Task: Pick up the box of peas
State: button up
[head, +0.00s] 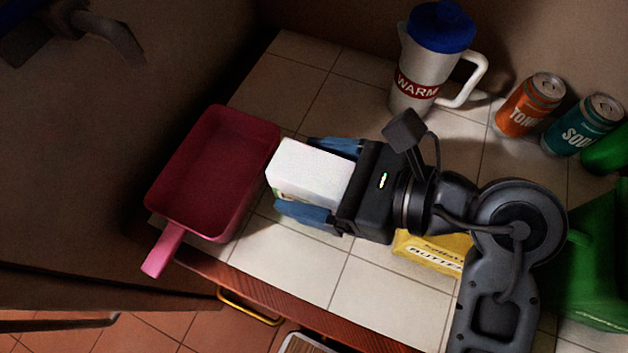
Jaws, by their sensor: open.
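My gripper (292,182) is over the tiled counter in the head view, pointing left, with its two blue fingers apart. A plain white box (312,170) lies between the fingers. The fingers lie along its far and near sides, and I cannot tell whether they touch it.
A pink pan-like tray (215,170) is just left of the box. Behind stand a WARM pitcher (415,85), an orange can (530,105) and a teal can (583,125). A yellow butter box (432,252) lies under my arm. A green container (595,265) is at right.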

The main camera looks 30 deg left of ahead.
jog(key=shift+c, duration=0.5)
jog(key=c, duration=1.2)
jog(key=shift+c, duration=0.4)
jog(key=shift+r, duration=0.15)
